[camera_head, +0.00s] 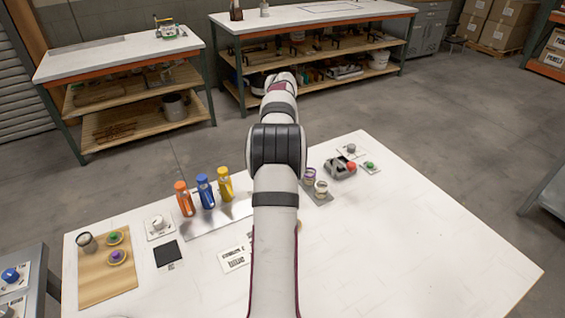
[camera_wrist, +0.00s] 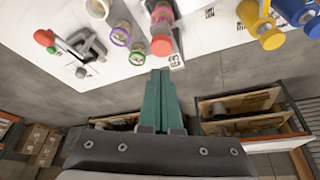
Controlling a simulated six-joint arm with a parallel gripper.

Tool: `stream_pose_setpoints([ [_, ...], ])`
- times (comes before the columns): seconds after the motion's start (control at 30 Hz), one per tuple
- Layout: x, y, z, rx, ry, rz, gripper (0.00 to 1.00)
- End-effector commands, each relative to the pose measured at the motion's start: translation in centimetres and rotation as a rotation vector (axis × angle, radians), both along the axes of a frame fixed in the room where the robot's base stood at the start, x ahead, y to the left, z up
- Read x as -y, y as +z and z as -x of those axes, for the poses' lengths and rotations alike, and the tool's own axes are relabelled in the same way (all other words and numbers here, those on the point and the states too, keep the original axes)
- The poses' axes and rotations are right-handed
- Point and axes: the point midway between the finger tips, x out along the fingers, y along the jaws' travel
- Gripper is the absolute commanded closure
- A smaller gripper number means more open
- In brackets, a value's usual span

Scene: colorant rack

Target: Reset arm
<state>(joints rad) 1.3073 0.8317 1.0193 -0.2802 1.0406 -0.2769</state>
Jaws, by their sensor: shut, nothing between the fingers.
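My arm (camera_head: 275,230) reaches up and away over the white table (camera_head: 400,240) in the head view, and its far end hides the gripper there. In the wrist view my gripper (camera_wrist: 160,74) shows two green fingers pressed together with nothing between them. The fingertips appear just below a red-capped bottle (camera_wrist: 162,32) in the picture; whether they touch it is unclear. That bottle is hidden in the head view. An orange bottle (camera_head: 184,199), a blue bottle (camera_head: 205,192) and a yellow bottle (camera_head: 225,184) stand upright on the left.
Purple-rimmed cup (camera_head: 309,176) and another cup (camera_head: 321,188) stand right of my arm, near a grey device (camera_head: 340,168) with a red knob. A wooden board (camera_head: 92,284) holds small cups at left. The table's right front is clear. Workbenches (camera_head: 120,52) stand behind.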

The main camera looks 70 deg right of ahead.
Motion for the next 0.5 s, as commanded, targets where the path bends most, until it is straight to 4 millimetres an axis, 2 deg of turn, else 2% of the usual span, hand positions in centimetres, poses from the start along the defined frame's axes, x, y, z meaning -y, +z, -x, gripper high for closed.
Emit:
stream_pose_setpoints([
  [0.13,-0.02,1.05,0.00,0.000,0.000,-0.001,1.00],
  [0.5,-0.03,1.11,-0.01,0.000,0.000,-0.001,1.00],
])
